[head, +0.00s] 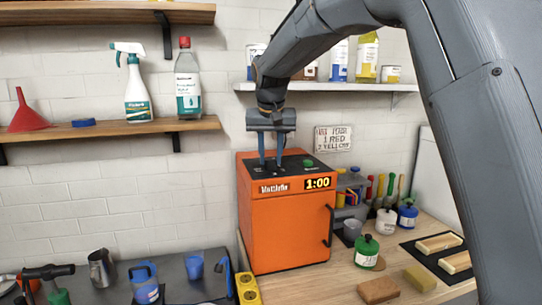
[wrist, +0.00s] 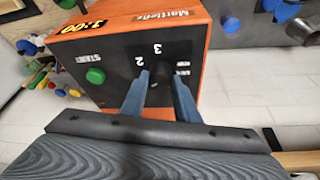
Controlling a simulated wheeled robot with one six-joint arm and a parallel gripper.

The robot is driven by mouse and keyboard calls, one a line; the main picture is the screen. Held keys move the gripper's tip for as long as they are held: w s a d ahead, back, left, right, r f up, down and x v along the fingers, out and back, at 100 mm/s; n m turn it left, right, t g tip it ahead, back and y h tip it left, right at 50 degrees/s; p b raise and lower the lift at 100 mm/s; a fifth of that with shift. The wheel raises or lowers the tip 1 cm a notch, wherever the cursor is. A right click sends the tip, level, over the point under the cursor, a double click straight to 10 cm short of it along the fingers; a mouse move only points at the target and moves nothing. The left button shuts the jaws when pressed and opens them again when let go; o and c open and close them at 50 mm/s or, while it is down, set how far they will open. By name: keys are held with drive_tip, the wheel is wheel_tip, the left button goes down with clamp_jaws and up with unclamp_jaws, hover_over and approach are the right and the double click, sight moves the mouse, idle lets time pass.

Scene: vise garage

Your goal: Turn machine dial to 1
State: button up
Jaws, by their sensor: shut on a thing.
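The orange machine (head: 285,225) stands on the wooden bench, with a black control panel on top and a lit display (head: 318,183) reading 1:00. My gripper (head: 270,163) reaches down onto the left part of the panel. In the wrist view my gripper (wrist: 160,78) has its two blue fingers shut on a dark dial (wrist: 158,76). The dial is mostly hidden between the fingers, so its pointer cannot be read. White marks 2 and 3 show beside it. A green start button (head: 308,163) is to the right of the gripper, also seen in the wrist view (wrist: 95,75).
Green-lidded jar (head: 367,250), sponges (head: 379,290) and small jars stand right of the machine. A yellow box (head: 248,287) and blue cups (head: 145,280) are at left. A shelf (head: 330,87) with cans hangs above, behind my arm.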

drive_tip(key=o, duration=1)
drive_tip(key=shift+r, duration=0.1)
drive_tip(key=b+v, duration=0.2)
drive_tip(key=v, duration=0.5)
drive_tip(key=shift+s+r, duration=0.15)
drive_tip(key=shift+r, duration=0.15)
